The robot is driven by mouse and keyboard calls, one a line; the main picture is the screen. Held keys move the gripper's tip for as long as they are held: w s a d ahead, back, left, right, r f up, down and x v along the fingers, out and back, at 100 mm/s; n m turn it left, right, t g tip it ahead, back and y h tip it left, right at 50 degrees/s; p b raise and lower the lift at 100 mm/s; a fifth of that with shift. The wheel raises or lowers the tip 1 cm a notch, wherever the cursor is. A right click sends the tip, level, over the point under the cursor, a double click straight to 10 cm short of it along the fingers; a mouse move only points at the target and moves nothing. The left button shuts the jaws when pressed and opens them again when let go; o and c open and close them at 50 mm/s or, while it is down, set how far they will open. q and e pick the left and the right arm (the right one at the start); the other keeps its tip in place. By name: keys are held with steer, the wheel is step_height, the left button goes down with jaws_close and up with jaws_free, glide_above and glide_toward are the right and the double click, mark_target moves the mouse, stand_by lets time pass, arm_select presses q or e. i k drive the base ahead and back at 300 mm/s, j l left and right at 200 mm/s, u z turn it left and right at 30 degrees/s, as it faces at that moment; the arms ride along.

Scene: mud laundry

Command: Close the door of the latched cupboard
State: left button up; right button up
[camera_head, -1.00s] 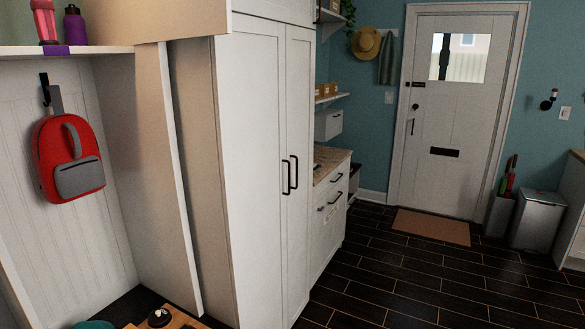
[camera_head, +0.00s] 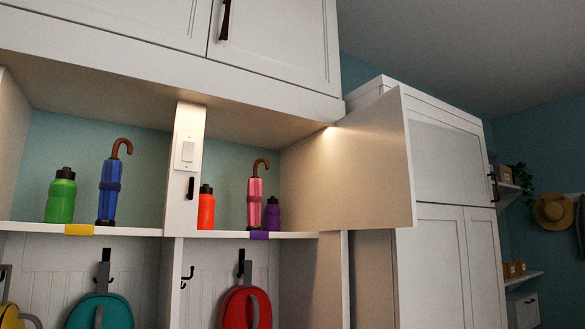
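The cupboard door (camera_head: 372,165) stands wide open at the right side of the upper cubby, its broad beige face turned left and its edge toward me. The open cubby holds an orange bottle (camera_head: 206,208), a pink umbrella (camera_head: 255,198) and a purple bottle (camera_head: 272,214). A small black fitting (camera_head: 191,188), perhaps the latch part, sits on the white post (camera_head: 178,215) left of the opening. A switch-like plate (camera_head: 188,152) is above it. Neither of my grippers is in view.
The left cubby holds a green bottle (camera_head: 61,196) and a blue umbrella (camera_head: 109,190). Backpacks, one red (camera_head: 240,310) and one teal (camera_head: 92,312), hang below. A tall white cabinet (camera_head: 440,240) stands right of the open door. Closed cabinet doors (camera_head: 275,45) are above.

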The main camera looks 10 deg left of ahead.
mark_target(364, 178)
steer(key=i+l+u, duration=0.85)
steer(key=l+u, duration=0.2)
steer(key=i+l+u, duration=0.15)
steer(key=l+u, duration=0.2)
